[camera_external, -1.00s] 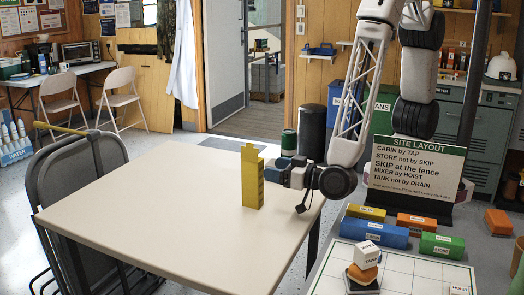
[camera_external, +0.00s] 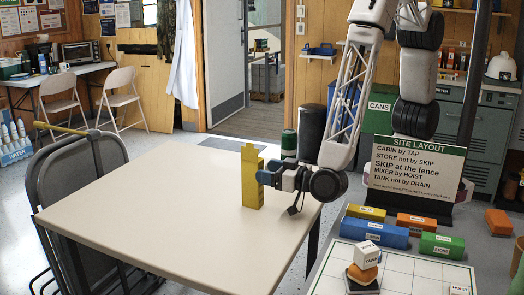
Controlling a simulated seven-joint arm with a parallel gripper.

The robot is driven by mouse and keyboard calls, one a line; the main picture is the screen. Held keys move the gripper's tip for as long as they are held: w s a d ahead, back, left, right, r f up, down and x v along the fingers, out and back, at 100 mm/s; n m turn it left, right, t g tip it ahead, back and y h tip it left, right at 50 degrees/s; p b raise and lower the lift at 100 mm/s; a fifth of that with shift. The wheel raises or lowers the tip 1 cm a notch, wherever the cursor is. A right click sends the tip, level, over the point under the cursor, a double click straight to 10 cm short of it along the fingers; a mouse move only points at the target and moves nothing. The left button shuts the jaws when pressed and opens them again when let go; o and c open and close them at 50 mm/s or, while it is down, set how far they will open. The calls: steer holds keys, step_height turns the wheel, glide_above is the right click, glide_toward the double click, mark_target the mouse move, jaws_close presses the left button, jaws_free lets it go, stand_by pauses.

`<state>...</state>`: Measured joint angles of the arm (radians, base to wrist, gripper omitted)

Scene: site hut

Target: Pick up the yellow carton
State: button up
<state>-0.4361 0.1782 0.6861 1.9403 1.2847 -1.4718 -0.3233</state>
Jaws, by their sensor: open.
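The tall yellow carton (camera_external: 249,172) stands upright on the beige table, near its right side. Its top is stepped. My gripper (camera_external: 264,177) reaches in level from the right at about mid-height of the carton, with its blue tip overlapping the carton's right edge in the picture. The jaws are open. I cannot tell whether the fingers are around the carton, touching it or just in front of it.
The beige table (camera_external: 150,215) is otherwise bare. Folded dark chairs (camera_external: 75,190) stand at its left. At the right, a board with a white grid (camera_external: 410,270) holds small blocks, with coloured blocks (camera_external: 375,233) and a site layout sign (camera_external: 417,165) behind it.

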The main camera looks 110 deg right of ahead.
mark_target(253, 168)
steer(key=shift+w+d, duration=0.1)
stand_by(0.3)
steer(key=shift+x, duration=2.5)
steer(key=shift+w, duration=0.1)
jaws_close()
